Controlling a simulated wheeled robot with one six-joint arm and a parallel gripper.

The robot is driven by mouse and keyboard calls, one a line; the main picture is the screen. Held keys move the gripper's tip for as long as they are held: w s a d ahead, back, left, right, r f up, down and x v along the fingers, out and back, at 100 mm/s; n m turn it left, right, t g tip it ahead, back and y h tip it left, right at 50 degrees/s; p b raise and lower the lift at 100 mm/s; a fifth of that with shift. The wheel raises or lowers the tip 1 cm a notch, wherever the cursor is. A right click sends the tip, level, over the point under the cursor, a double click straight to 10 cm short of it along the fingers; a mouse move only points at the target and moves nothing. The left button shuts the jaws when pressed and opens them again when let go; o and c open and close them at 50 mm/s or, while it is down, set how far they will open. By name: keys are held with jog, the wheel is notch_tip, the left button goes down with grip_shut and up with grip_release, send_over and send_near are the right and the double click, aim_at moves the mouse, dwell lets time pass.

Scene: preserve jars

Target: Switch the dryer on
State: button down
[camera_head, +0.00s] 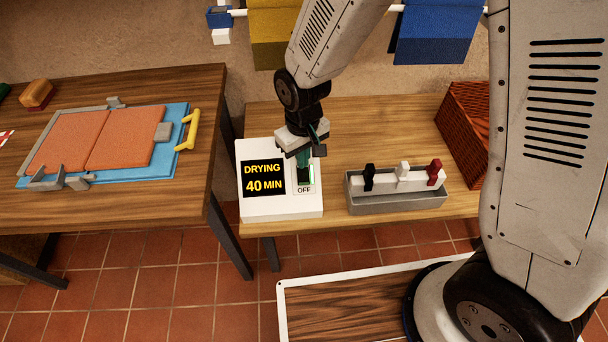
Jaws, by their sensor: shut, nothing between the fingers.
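The dryer control box (281,207) is white and stands at the left front of the right-hand table. Its black display (263,178) reads "DRYING 40 MIN" in yellow. To the right of the display is a switch panel (311,184) with a green part and the label "OFF" (304,190) at its lower end. My gripper (304,178) points down over this panel, shut and empty, with its fingertips at or just above the switch. The gripper hides much of the switch, so its position and any contact cannot be told.
A grey tray (398,201) with black, white and red clips stands right of the box. A brown woven basket (467,125) is at the back right. Yellow and blue cloths (436,35) hang above. The left table (140,200) holds a blue board (176,143) with orange panels.

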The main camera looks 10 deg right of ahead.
notch_tip(320, 180, up, 6)
jog(key=shift+r, duration=0.2)
dwell(0.4)
dwell(0.4)
jog(key=s+d+r+m+t, duration=0.1)
jog(key=s+d+r+m, duration=0.4)
jog(key=s+d+r, duration=1.4)
jog(key=shift+s+d+r+m, duration=0.3)
jog(key=shift+d+r, duration=0.15)
jog(key=shift+d, duration=0.45)
